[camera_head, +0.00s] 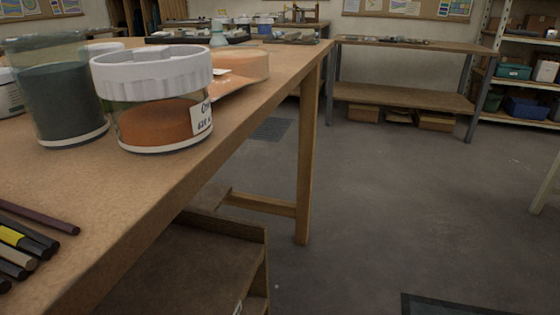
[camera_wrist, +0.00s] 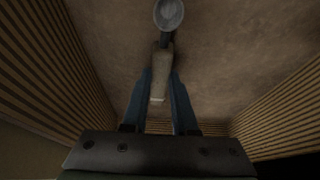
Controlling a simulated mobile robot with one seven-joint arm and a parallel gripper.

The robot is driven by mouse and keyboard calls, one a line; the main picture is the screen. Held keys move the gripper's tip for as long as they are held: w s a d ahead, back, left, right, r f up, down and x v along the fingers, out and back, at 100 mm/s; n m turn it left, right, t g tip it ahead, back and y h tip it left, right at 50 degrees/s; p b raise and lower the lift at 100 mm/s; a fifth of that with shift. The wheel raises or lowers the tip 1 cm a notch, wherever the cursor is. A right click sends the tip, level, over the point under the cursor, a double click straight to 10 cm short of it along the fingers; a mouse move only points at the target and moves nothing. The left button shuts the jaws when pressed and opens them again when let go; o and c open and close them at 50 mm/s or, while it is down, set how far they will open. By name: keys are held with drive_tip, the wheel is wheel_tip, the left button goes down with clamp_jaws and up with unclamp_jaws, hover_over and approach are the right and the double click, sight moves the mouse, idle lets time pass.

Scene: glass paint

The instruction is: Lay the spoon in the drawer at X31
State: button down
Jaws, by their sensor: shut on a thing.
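In the wrist view my gripper (camera_wrist: 162,74) has its two blue fingers closed on the pale handle of a spoon (camera_wrist: 161,62). The spoon's grey round bowl points away from me, at the top edge of the picture. Below it is a brown flat surface between ribbed walls, which looks like the inside of a drawer (camera_wrist: 235,60). I cannot tell whether the spoon touches that surface. In the head view an open drawer (camera_head: 175,265) shows under the workbench. A label on its lower front is cut off and unreadable. My gripper is not in the head view.
The wooden workbench (camera_head: 225,110) carries a white-lidded jar (camera_head: 160,125) of orange powder, a dark jar (camera_head: 60,105) and several sticks at the left edge. Ribbed walls (camera_wrist: 65,75) stand left and right of my gripper. Open floor lies to the right.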

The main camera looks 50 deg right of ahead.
unclamp_jaws()
idle(0.7)
drive_tip(key=shift+r, duration=0.15)
drive_tip(key=shift+r+p, duration=3.85)
drive_tip(key=shift+p, duration=0.15)
